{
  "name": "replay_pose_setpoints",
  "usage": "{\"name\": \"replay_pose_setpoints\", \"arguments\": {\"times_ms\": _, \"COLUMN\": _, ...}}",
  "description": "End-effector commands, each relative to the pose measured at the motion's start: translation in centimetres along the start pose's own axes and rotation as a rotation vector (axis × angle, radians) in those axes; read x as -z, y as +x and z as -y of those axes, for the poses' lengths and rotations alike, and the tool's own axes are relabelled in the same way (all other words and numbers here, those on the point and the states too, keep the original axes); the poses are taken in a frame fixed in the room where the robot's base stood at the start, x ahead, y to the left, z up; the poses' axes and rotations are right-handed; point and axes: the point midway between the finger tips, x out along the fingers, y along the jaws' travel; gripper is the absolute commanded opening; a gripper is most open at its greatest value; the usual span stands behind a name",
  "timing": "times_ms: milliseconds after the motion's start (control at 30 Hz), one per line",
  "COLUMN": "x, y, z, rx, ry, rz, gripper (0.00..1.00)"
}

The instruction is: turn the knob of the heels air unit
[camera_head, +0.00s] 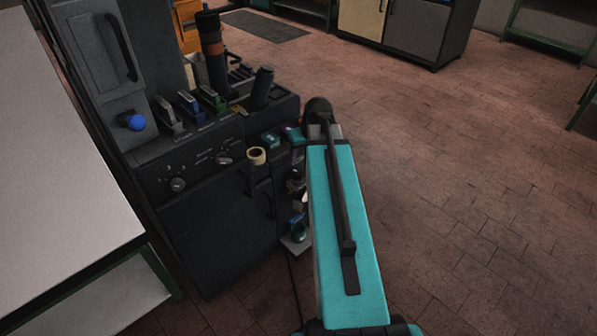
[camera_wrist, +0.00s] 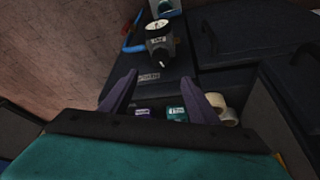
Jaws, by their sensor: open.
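The heels air unit (camera_wrist: 158,40) is at the top middle of the wrist view. It has a round white gauge, a small label and a blue hose at its left. A dark knob (camera_wrist: 162,58) with a pale mark appears to sit on its near side. In the head view, what looks like the same unit (camera_head: 298,200) is low on the machine's side, partly hidden by my arm. My gripper (camera_wrist: 158,100) is open and empty. Its fingers are apart from the knob, which lies beyond them in the picture. The head view hides the gripper behind my arm.
The dark machine (camera_head: 215,225) carries other knobs (camera_head: 178,184) and levers. A white-topped table (camera_head: 60,180) stands at left. Open floor (camera_head: 470,170) lies to the right.

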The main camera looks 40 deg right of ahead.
Motion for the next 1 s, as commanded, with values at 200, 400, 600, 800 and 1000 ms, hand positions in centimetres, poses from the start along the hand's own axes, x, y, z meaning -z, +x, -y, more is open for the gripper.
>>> {"name": "replay_pose_setpoints", "arguments": {"times_ms": 200, "x": 0.0, "y": 0.5, "z": 0.0, "rx": 0.0, "ry": 0.0, "rz": 0.001, "gripper": 0.55}}
{"name": "replay_pose_setpoints", "arguments": {"times_ms": 400, "x": 0.0, "y": 2.1, "z": 0.0, "rx": 0.001, "ry": 0.0, "rz": 0.002, "gripper": 0.55}}
{"name": "replay_pose_setpoints", "arguments": {"times_ms": 600, "x": 0.0, "y": 4.6, "z": 0.0, "rx": 0.001, "ry": 0.0, "rz": 0.003, "gripper": 0.55}}
{"name": "replay_pose_setpoints", "arguments": {"times_ms": 800, "x": 0.0, "y": 7.3, "z": 0.0, "rx": 0.001, "ry": 0.0, "rz": 0.002, "gripper": 0.55}}
{"name": "replay_pose_setpoints", "arguments": {"times_ms": 1000, "x": 0.0, "y": 10.1, "z": 0.0, "rx": 0.001, "ry": 0.0, "rz": 0.002, "gripper": 0.55}}
